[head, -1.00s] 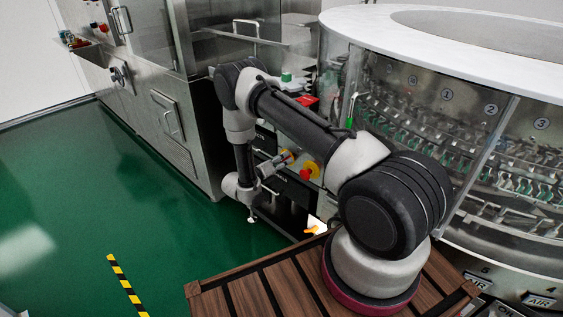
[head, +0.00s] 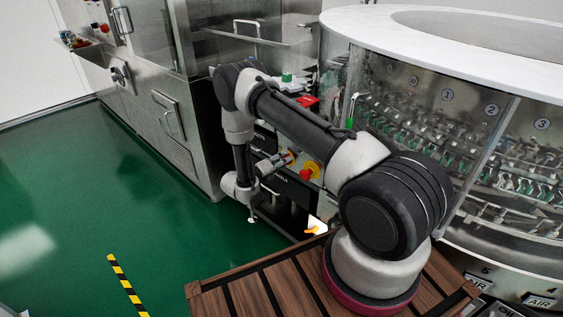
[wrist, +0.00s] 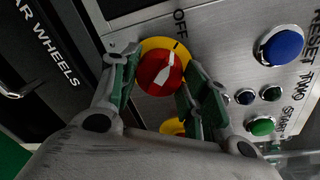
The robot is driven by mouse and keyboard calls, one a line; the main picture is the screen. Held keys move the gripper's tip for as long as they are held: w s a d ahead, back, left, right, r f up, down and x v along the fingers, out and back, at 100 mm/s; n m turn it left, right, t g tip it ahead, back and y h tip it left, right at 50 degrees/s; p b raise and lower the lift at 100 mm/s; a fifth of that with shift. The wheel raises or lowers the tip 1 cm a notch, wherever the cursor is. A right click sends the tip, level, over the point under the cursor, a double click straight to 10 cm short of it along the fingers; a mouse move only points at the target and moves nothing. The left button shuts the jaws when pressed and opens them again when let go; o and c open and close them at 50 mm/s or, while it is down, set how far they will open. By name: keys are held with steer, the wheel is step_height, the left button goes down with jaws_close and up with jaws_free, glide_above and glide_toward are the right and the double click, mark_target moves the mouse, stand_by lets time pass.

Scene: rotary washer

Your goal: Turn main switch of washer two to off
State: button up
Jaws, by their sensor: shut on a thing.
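In the wrist view the main switch (wrist: 160,74) is a red round knob with a white pointer on a yellow plate. The black OFF label (wrist: 180,27) is above it. The pointer leans up and slightly right, toward the dark mark near OFF. My gripper (wrist: 157,62) is shut on the red knob, one finger on each side of it. In the head view my gripper (head: 273,164) reaches the front panel from the left, and the knob is largely hidden by the fingers.
A second yellow and red knob (head: 309,172) sits close to the right of my gripper. In the wrist view a blue button (wrist: 284,47) and a green button (wrist: 262,126) lie to the right. The glass-sided rotary washer (head: 450,120) stands at the right. Green floor (head: 90,190) is open at left.

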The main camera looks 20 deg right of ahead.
steer(key=o, duration=1)
steer(key=shift+a, duration=0.1)
steer(key=v, duration=1.2)
steer(key=shift+f, duration=0.1)
